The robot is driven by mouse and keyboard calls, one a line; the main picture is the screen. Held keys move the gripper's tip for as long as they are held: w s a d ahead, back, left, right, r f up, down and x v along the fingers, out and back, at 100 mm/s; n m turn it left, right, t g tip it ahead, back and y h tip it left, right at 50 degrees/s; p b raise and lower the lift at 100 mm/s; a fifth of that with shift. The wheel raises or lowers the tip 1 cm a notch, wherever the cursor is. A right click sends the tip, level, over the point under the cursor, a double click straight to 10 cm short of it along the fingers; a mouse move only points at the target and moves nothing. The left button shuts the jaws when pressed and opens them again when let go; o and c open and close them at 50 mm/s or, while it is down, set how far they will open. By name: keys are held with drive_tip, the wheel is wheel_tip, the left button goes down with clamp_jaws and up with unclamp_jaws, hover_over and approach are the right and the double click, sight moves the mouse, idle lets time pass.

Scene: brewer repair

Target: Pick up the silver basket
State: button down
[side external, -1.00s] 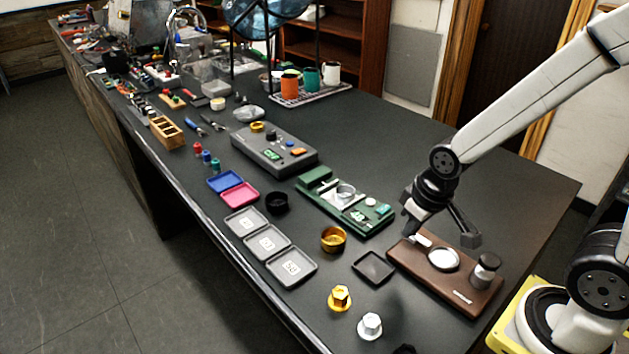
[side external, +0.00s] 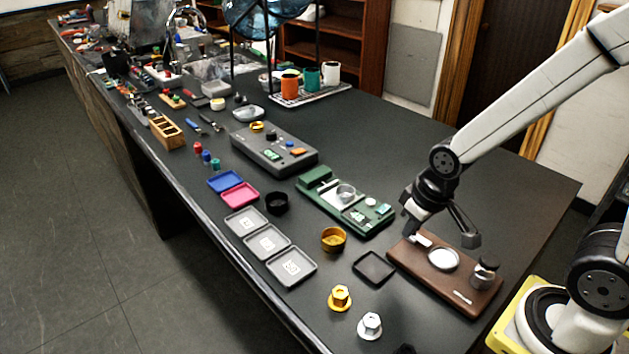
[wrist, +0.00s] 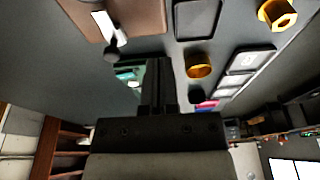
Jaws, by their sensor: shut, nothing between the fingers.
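A small silver ring-shaped cup (side external: 345,191), which looks like the silver basket, sits on the green fixture (side external: 315,180) in the side view. My gripper (side external: 411,214) is to the right of the fixture, above the table near the brown board. In the wrist view my gripper (wrist: 158,66) has its two dark fingers together with nothing held. Part of the green fixture (wrist: 128,72) shows beside the fingertips there. The silver cup cannot be made out in the wrist view, and the fingers may hide it.
The brown board (side external: 473,295) carries a white-handled tool, a pale round disc (side external: 443,259) and a jar (side external: 485,271). A gold cup (side external: 333,239), a black cup (side external: 277,202) and a dark tray (side external: 374,267) stand nearby.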

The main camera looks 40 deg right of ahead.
sight(346, 191)
drive_tip(key=shift+c, duration=1.6)
unclamp_jaws()
drive_tip(key=shift+w, duration=0.1)
drive_tip(key=shift+w+d+f+n+g, duration=0.4)
drive_tip(key=shift+w+d+n, duration=0.4)
drive_tip(key=shift+w, duration=2.75)
drive_tip(key=shift+w+d+f+n+g, duration=0.25)
drive_tip(key=shift+w+d+n+g, duration=0.4)
drive_tip(key=shift+w, duration=2.85)
drive_tip(key=shift+w+d+f+n+g, duration=0.3)
drive_tip(key=shift+w+d+n, duration=0.65)
drive_tip(key=shift+w, duration=2.6)
drive_tip(key=shift+d, duration=0.15)
drive_tip(key=shift+f, duration=2.6)
